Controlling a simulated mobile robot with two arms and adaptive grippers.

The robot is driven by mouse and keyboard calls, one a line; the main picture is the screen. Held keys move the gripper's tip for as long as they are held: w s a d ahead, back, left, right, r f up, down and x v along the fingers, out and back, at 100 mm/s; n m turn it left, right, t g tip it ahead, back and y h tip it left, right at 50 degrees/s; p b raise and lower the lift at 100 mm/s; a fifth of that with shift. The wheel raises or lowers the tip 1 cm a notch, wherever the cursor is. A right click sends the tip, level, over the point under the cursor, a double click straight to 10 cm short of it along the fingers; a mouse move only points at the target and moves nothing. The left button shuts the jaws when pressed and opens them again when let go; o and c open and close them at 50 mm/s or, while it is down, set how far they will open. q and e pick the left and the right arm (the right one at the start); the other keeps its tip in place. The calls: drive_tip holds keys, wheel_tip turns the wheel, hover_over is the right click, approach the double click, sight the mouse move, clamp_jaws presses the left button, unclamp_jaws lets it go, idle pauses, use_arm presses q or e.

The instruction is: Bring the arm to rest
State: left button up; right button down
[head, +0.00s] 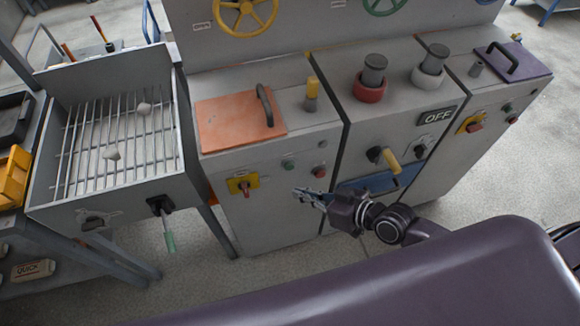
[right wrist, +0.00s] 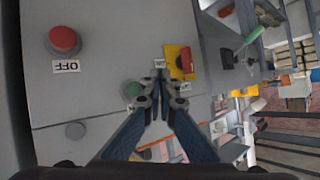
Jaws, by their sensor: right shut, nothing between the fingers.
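My right gripper (head: 299,192) is in front of the grey cabinet's front face, below and beside its small buttons. Its blue-grey fingers are closed together with nothing between them. The right wrist view also shows the closed fingertips (right wrist: 160,80), near a green button (right wrist: 131,89) and a yellow plate with a red switch (right wrist: 179,62). I cannot tell whether the fingers touch the panel. The dark right arm (head: 388,226) reaches in from the right in the head view. My left gripper is not in view.
The cabinet carries an orange lid (head: 238,120), a red-collared knob (head: 370,82), a projecting yellow-handled lever (head: 389,158) and a blue drawer front (head: 362,186). A grill tray (head: 60,205) with a green-handled lever (head: 168,232) stands left. Open floor (head: 200,282) lies below.

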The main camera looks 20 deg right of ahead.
idle(0.3)
drive_tip(key=s+d+f+m+g+h+b, duration=0.15)
drive_tip(key=d+f, duration=0.25)
drive_tip(key=f, duration=0.5)
drive_tip(key=s+d+f+h, duration=0.3)
drive_tip(key=d+f, duration=0.1)
drive_tip(key=f, duration=0.4)
drive_tip(key=s+d+f+m+g+h, duration=0.1)
drive_tip(key=s+d+f+h, duration=0.1)
drive_tip(key=d+f, duration=0.5)
drive_tip(key=s+a+f+g, duration=0.1)
drive_tip(key=s+f+g, duration=0.1)
drive_tip(key=s+f, duration=0.4)
drive_tip(key=s+a+f+g+h+b, duration=0.1)
drive_tip(key=s+a+f+g, duration=0.1)
drive_tip(key=s+f, duration=0.5)
drive_tip(key=s+a+f+g, duration=0.2)
drive_tip(key=s+f, duration=0.4)
drive_tip(key=s, duration=0.9)
drive_tip(key=shift+s+a+f+b, duration=0.15)
drive_tip(key=shift+s+a+b, duration=0.05)
drive_tip(key=shift+s+b, duration=0.15)
drive_tip(key=shift+h, duration=0.25)
